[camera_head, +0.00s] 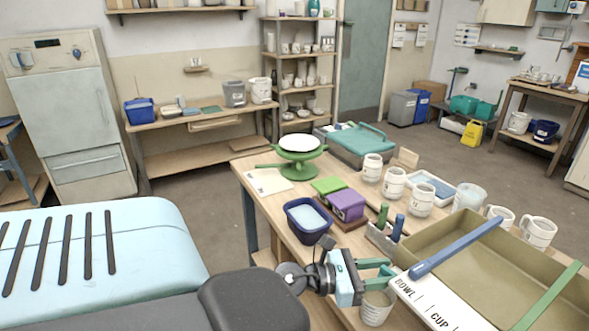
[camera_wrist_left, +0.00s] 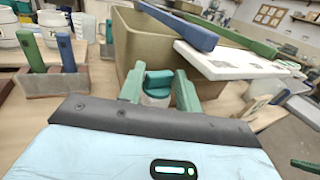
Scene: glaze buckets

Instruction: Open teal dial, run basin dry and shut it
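The basin is a large olive tub (camera_head: 477,249), which also shows in the left wrist view (camera_wrist_left: 140,40). The teal dial (camera_wrist_left: 159,80) sits low at the tub's near wall, above a whitish part. My left gripper (camera_head: 378,274) is in front of that wall. In the left wrist view my left gripper (camera_wrist_left: 160,90) is open, with its green fingers apart on either side of the dial. I cannot tell whether they touch it. A small pale bucket (camera_head: 376,312) stands just below the gripper. The dial cannot be made out in the head view. My right gripper is not in view.
A white board lettered BOWL and CUP (camera_head: 440,303) and a blue bar (camera_head: 455,248) lie across the tub. A holder with green and blue handles (camera_head: 382,238), several mugs (camera_head: 421,200) and a blue tub (camera_head: 307,217) crowd the table beside it.

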